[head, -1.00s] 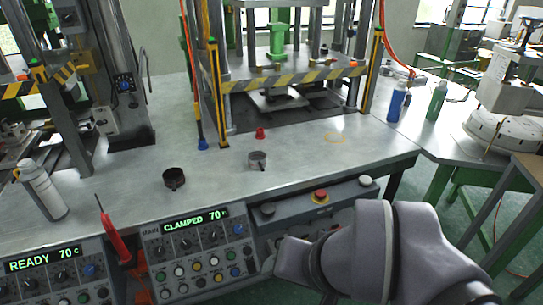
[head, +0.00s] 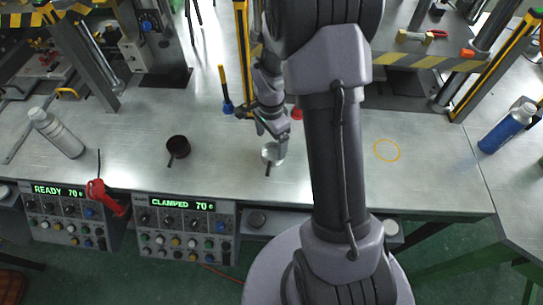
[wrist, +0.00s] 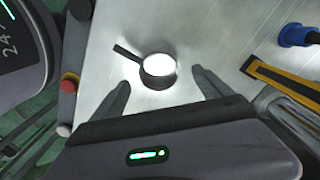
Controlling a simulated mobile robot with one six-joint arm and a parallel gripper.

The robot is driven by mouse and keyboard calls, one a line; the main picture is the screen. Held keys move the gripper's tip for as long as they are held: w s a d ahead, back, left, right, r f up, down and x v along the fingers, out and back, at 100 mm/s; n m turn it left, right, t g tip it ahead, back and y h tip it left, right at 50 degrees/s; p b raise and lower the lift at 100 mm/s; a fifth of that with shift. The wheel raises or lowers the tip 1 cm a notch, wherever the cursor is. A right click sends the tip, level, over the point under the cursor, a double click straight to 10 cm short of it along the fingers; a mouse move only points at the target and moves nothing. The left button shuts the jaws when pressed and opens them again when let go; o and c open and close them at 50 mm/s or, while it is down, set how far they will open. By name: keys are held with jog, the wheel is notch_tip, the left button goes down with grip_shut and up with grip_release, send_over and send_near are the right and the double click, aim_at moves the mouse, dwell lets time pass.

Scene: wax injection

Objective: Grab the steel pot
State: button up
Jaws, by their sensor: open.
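The steel pot (head: 271,153) is small and round with a short handle and stands upright on the steel bench. In the wrist view the steel pot (wrist: 159,67) has a bright shiny inside, and its dark handle points to the upper left. My gripper (head: 273,137) is just above and behind the pot in the head view. In the wrist view my gripper's (wrist: 160,92) two fingers are spread apart, one on each side of the pot's near side, with nothing between them held. Part of the pot's rim is close to the gripper in the head view.
A dark pot (head: 178,147) stands to the left. A red piece (head: 297,114) sits behind my arm. A white bottle (head: 57,133) stands at the far left, a blue bottle (head: 507,128) at the right. A yellow ring mark (head: 387,150) lies on clear bench. Control panels (head: 186,229) line the front edge.

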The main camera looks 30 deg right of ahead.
aim_at(270, 152)
jog(key=shift+s+a+f, duration=0.1)
jog(key=shift+a+f, duration=0.05)
jog(key=shift+f, duration=0.25)
notch_tip(270, 152, down, 5)
jog(key=shift+a+f+b, duration=0.1)
jog(key=shift+b, duration=0.95)
jog(key=shift+s+r, duration=0.1)
jog(key=shift+r, duration=0.15)
jog(key=shift+c, duration=0.2)
jog(key=c, duration=1.5)
jog(key=shift+c, duration=0.2)
